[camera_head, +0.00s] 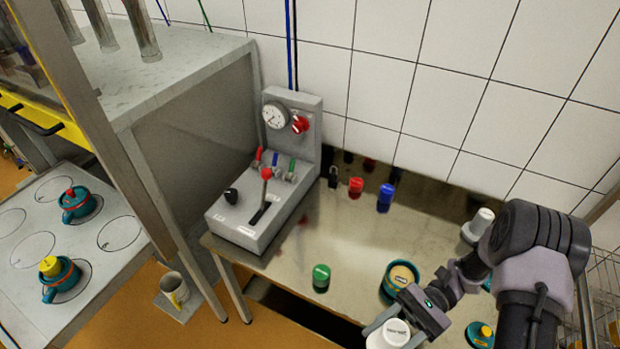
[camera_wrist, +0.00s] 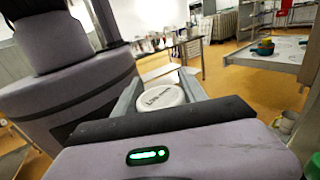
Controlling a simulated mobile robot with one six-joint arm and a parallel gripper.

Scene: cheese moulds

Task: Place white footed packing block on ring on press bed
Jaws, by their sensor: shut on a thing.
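My gripper (camera_head: 390,326) is shut on a white round block (camera_head: 394,335) with a labelled top, low at the front edge of the steel table. The block also shows between the fingers in the wrist view (camera_wrist: 162,96); its underside and any feet are hidden. The grey press bed (camera_head: 88,262) lies at the left in the head view, well away from my gripper. It has several drawn rings. Two teal moulds, one with a red top (camera_head: 75,202) and one with a yellow top (camera_head: 60,278), stand on rings; other rings are bare, such as one at right (camera_head: 118,233).
The press frame post (camera_head: 125,150) and a grey cabinet (camera_head: 195,125) stand between bed and table. A control box (camera_head: 265,195), green weight (camera_head: 321,277), red and blue weights (camera_head: 385,197) and a teal mould (camera_head: 388,287) are on the table. A mug (camera_head: 174,289) stands below the bed.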

